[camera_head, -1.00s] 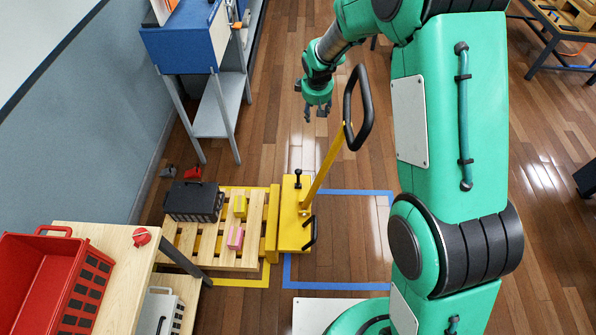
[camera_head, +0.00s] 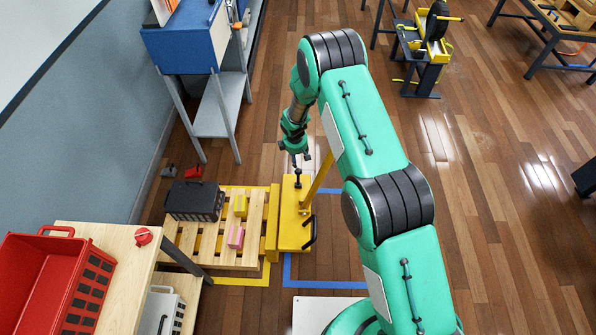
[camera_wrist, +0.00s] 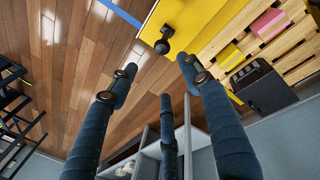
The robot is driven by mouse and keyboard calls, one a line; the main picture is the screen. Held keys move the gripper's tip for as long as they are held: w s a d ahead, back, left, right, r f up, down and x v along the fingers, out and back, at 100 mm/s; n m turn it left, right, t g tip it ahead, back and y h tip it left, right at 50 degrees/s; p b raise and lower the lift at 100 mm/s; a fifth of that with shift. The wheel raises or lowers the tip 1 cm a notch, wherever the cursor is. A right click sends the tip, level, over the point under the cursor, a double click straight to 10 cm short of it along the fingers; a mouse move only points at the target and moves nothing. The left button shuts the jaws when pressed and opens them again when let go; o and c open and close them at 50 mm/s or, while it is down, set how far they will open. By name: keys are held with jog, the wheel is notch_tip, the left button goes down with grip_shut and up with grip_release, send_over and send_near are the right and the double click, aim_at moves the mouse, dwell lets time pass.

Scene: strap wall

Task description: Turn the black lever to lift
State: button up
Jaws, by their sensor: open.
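The black lever (camera_head: 298,178) is a short stem with a round knob on top of the yellow pallet jack body (camera_head: 291,235). In the wrist view the lever's knob (camera_wrist: 164,46) shows at the upper middle, beyond the fingertips. My gripper (camera_head: 298,160) is just above and behind the lever in the head view, pointing down. In the wrist view my gripper (camera_wrist: 158,78) has its dark fingers spread, with nothing between them. The knob looks apart from the fingers. A second black loop handle (camera_head: 311,235) sits on the jack's right side.
The wooden pallet (camera_head: 235,255) carries a black crate (camera_head: 195,202), a yellow block (camera_head: 241,206) and a pink block (camera_head: 236,237). The jack's yellow pole (camera_head: 317,180) rises close to my gripper, its top hidden by my arm.

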aim_at(298, 170)
jog(key=shift+s+a+f, duration=0.1)
jog(key=shift+s+f, duration=0.05)
jog(key=shift+f, duration=0.5)
jog(key=shift+f, duration=0.15)
jog(key=shift+w+d+f+b, duration=0.1)
jog(key=shift+w+f+b, duration=0.35)
jog(key=shift+f, duration=1.75)
jog(key=shift+w+d+f+b, duration=0.1)
jog(key=shift+w+f+b, duration=0.3)
jog(key=shift+f, duration=1.8)
jog(key=shift+w+d+f+b, duration=0.1)
jog(key=shift+w+f+b, duration=0.35)
jog(key=shift+f, duration=1.75)
grip_shut()
